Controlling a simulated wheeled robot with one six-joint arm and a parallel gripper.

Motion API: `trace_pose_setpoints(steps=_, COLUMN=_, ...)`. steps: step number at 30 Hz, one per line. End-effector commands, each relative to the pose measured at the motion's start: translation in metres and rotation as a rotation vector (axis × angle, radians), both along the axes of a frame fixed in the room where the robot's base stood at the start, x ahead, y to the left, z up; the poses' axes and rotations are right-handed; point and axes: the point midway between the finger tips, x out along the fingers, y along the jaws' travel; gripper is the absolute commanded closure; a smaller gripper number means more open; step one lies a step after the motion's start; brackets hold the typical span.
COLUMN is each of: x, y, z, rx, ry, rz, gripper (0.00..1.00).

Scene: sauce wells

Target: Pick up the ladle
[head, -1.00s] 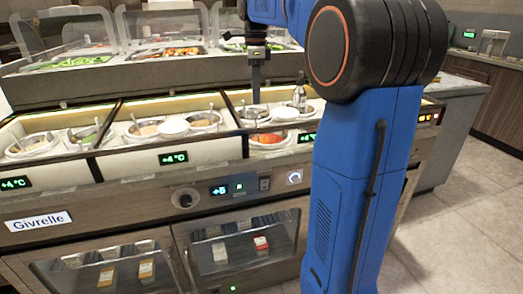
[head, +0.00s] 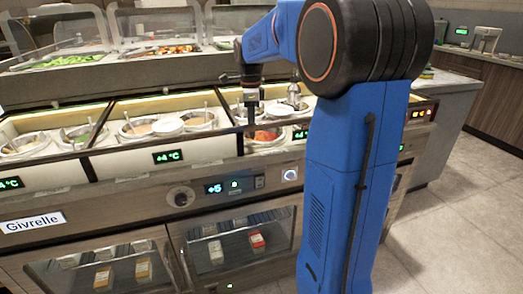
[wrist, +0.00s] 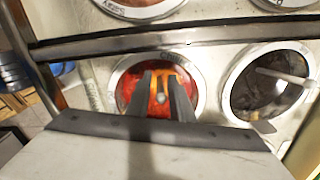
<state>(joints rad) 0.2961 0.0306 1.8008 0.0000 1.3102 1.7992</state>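My gripper (head: 251,122) points down over the front rim of a well with red sauce (head: 268,134) in the head view. In the wrist view, my gripper (wrist: 162,100) has its two dark fingers apart, over the same red well (wrist: 128,92). An orange, pronged shape (wrist: 164,76) and a small grey knob (wrist: 162,97) show between the fingers; I cannot tell if this is the ladle or if it is touched. A pale handle (wrist: 284,76) lies across the dark well to the right. Other ladle handles (head: 206,108) stand in wells to the left.
Several more wells (head: 138,128) fill the counter to the left, split by dark dividers (head: 103,125). A bottle (head: 293,94) stands behind the red well. A dark bar (wrist: 200,38) crosses the wrist view beyond the well. Glass guards (head: 145,28) and food trays rise behind.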

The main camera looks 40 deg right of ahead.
Motion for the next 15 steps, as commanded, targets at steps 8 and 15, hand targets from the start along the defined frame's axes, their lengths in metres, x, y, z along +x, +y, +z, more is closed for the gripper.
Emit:
trace_pose_setpoints(steps=8, x=0.000, y=0.000, z=-0.026, rx=0.001, ry=0.001, rz=0.000, gripper=0.80)
trace_pose_setpoints(steps=15, x=0.000, y=0.000, z=-0.027, rx=0.000, ry=0.000, rz=0.000, gripper=0.82)
